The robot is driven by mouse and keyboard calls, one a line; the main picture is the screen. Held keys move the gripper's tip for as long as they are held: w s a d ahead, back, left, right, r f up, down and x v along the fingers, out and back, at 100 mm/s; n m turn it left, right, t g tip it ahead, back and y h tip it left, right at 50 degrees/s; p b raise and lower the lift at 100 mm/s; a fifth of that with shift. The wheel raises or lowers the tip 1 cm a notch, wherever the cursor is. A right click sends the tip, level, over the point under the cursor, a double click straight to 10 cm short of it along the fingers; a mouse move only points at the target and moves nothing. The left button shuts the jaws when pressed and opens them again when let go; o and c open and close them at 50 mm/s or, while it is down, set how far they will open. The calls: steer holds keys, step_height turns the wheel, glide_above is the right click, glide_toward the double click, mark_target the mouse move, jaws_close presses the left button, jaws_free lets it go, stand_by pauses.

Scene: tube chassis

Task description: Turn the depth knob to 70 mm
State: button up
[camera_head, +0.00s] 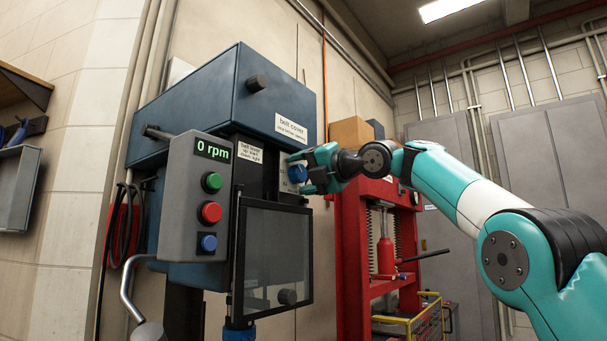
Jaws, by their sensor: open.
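A blue knob (297,174) sits on the right side of the blue drill press (190,105), beside a small pale plate (285,186). It looks like the depth knob, but no label or scale for it can be read. My gripper (300,172) is open, with one finger above the knob and one below it. The fingers seem to be around the knob; I cannot tell if they touch it. My gripper partly hides the knob and the plate.
A grey control box (180,225) shows 0 rpm above green, red and blue buttons. A dark-framed clear guard (275,255) hangs below the knob. A red press frame (350,260) stands behind my gripper. A metal handle (130,290) is at lower left.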

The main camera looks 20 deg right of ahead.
steer(key=shift+s, duration=0.1)
steer(key=b+v, duration=0.4)
steer(key=v, duration=1.3)
steer(key=shift+d, duration=0.15)
